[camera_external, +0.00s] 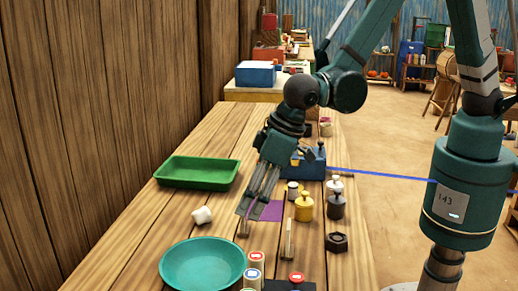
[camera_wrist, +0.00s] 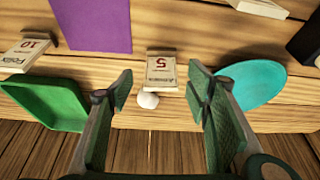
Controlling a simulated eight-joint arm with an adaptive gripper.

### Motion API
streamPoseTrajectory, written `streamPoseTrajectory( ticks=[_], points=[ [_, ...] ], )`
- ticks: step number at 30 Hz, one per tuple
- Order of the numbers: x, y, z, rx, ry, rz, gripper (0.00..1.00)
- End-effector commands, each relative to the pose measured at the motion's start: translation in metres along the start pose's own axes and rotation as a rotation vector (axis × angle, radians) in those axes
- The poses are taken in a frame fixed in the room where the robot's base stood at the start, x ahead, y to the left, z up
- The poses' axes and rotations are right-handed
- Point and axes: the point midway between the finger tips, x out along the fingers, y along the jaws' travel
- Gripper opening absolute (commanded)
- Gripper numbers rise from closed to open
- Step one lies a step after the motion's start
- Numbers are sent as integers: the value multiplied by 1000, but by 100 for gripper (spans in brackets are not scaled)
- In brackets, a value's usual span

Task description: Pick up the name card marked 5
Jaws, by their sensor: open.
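The name card marked 5 (camera_wrist: 161,68) stands on the wooden table in the wrist view, pale with a red numeral on its face. In the external view it seems to be the small narrow upright piece (camera_external: 244,230) just below my fingertips. My gripper (camera_wrist: 160,88) is open and empty, with one finger to each side of the card in the wrist picture. In the external view my gripper (camera_external: 254,207) points down above the table, close to the card; I cannot tell whether they touch. Another card, marked 10 (camera_wrist: 25,52), stands to the left in the wrist view.
A white lump (camera_wrist: 148,100) lies right beside the card. A green tray (camera_external: 197,173) and a teal plate (camera_external: 203,265) flank that area. A purple mat (camera_external: 271,211), another upright card (camera_external: 288,238), yellow (camera_external: 304,207) and dark (camera_external: 336,206) weights and a blue box (camera_external: 312,166) are nearby.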

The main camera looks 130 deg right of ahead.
Motion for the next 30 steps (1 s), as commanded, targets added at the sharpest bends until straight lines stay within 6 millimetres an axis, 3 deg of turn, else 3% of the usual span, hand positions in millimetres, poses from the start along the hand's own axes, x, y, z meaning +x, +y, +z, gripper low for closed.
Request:
streamPoseTrajectory(
  ticks=[13,30],
  points=[
    [6,0,0,0,0,0,49],
    [50,-2,-2,0,0,0,49]
  ],
)
